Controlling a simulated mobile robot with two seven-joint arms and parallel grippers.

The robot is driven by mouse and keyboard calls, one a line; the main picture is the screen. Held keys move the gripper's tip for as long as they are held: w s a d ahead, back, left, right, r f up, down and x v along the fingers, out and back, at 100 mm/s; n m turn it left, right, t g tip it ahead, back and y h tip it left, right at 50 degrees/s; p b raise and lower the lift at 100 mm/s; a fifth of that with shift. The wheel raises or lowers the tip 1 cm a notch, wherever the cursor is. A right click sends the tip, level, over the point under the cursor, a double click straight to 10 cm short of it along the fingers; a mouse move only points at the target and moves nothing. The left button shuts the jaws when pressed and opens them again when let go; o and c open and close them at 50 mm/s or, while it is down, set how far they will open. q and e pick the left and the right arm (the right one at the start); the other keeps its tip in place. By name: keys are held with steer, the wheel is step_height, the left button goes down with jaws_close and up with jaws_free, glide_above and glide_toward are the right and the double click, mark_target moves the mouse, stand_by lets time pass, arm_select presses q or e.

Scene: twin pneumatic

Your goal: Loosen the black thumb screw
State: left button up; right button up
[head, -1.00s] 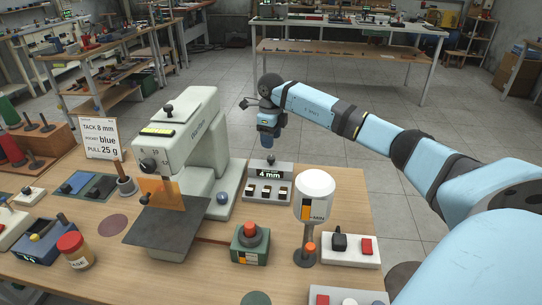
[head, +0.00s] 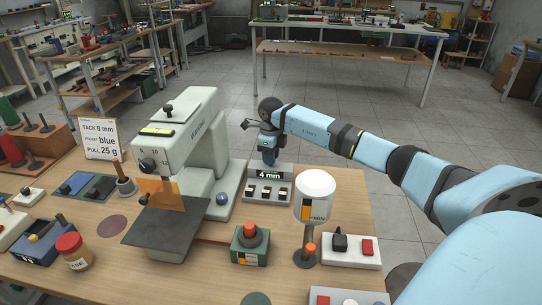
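My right gripper (head: 269,155) points down at the top of a grey box with a "4 mm" display (head: 270,174). Its fingertips are at or just behind the box's upper edge, where a small black knob stands. The gripper now hides most of that knob, and I cannot tell whether it touches it or whether its fingers are open. Other black knobs are on the pale sewing machine (head: 199,140): one on top (head: 168,110) and one on its front dial (head: 147,164). I cannot tell for sure which knob is the thumb screw. My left gripper is not in view.
A white-capped post (head: 314,188) stands right of the display box, beside a white switch plate (head: 349,262). A green box with a red button (head: 250,243) is in front. The sewing machine is close on the left. Bare wood (head: 347,193) lies to the right.

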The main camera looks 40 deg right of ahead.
steer(key=shift+n, duration=0.4)
steer(key=n, duration=0.5)
steer(key=shift+n, duration=0.3)
steer(key=n, duration=0.3)
steer(key=shift+b, duration=0.3)
steer(key=shift+n, duration=2)
steer(key=o, duration=0.9)
step_height(320, 180, up, 14)
steer(key=shift+f+p, duration=0.1)
steer(key=shift+p, duration=0.3)
